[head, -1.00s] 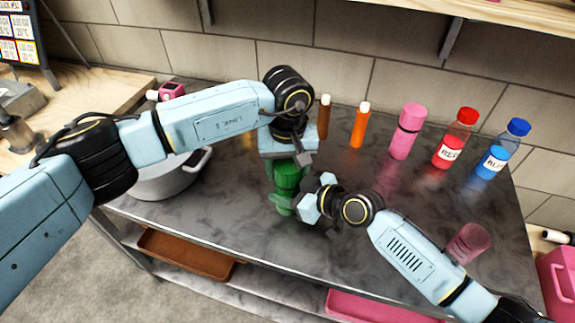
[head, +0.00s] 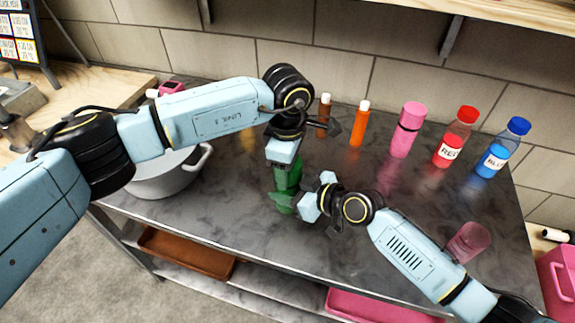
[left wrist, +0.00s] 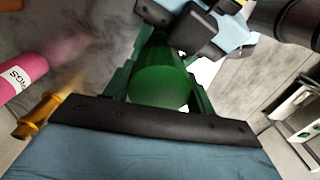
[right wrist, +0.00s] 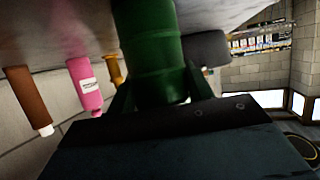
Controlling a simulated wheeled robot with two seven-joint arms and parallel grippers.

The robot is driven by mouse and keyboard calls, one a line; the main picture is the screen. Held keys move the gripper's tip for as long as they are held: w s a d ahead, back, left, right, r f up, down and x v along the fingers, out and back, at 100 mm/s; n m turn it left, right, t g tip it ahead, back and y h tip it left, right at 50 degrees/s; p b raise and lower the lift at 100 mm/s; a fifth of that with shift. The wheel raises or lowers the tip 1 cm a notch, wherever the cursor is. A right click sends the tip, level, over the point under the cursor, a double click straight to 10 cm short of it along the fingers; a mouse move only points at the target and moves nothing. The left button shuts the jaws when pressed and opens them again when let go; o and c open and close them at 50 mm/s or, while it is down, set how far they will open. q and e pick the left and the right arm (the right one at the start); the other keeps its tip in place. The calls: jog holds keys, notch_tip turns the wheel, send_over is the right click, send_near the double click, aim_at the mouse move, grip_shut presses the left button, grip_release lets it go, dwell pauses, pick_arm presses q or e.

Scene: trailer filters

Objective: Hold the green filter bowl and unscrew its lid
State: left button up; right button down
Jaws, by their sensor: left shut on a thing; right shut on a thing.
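The green filter (head: 289,177) stands upright near the middle of the dark marble counter (head: 250,225), partly hidden by both grippers. My left gripper (head: 284,168) points down from above and is shut on the filter's green lid (left wrist: 160,78), which shows between its fingers in the left wrist view. My right gripper (head: 303,204) comes in low from the right and is shut on the green bowl (right wrist: 153,60), which fills the gap between its fingers in the right wrist view. The seam between lid and bowl cannot be made out.
A grey pot (head: 165,182) stands left of the filter. Behind are a brown bottle (head: 323,117), an orange bottle (head: 359,125), a pink bottle (head: 407,130), a red bottle (head: 455,138) and a blue bottle (head: 502,148). A pink cup (head: 468,242) stands near my right arm.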

pick_arm(q)
jog(key=n, duration=0.7)
jog(key=o, duration=1.1)
